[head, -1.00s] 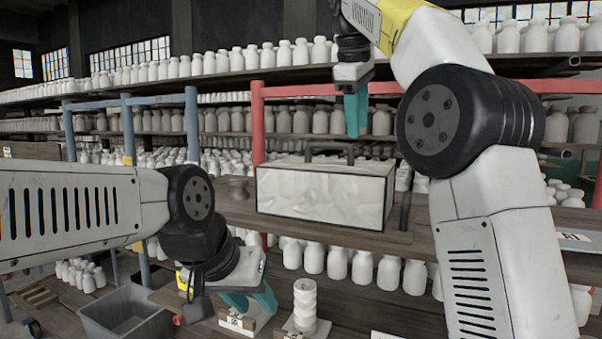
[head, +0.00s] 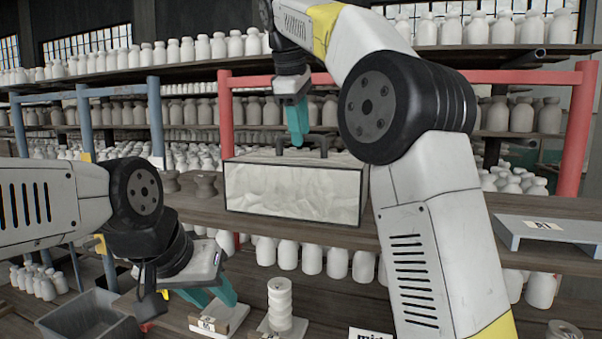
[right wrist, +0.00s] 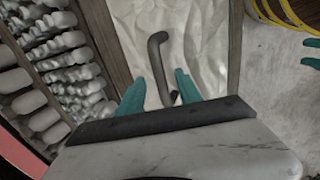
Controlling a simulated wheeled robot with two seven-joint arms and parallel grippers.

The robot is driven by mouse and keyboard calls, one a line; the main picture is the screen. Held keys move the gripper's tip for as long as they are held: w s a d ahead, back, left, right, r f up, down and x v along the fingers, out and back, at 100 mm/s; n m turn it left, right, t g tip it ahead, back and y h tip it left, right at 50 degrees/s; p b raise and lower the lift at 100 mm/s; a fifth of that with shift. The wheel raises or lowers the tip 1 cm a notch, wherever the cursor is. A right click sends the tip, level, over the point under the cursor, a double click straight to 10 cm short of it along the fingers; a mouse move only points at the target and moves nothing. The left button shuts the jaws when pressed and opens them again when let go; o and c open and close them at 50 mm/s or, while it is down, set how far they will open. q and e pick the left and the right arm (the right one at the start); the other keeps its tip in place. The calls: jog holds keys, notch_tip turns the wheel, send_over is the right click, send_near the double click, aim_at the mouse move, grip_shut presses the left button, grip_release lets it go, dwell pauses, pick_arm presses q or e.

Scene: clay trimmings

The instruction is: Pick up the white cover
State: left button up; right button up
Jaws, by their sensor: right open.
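The white cover (head: 295,193) is a box-shaped piece with crumpled white faces, dark edges and a dark handle (head: 323,146) on top. It sits on the wooden shelf. My right gripper (head: 297,125) points down at the handle from above. In the right wrist view the handle (right wrist: 158,60) reaches between the fingertips of my open right gripper (right wrist: 160,88); I cannot tell whether they touch it. The cover's white top (right wrist: 185,35) lies behind. My left gripper (head: 210,294) is low at the left, with its fingers apart and nothing visible between them, away from the cover.
A grey bin (head: 90,318) stands at lower left. A stack of white discs (head: 280,303) stands on the lower bench. A grey stand (head: 550,232) with a label is on the shelf at right. Red posts (head: 226,115) and shelves of white bottles surround the cover.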

jog(key=shift+x, duration=1.3)
grip_shut()
dwell(0.4)
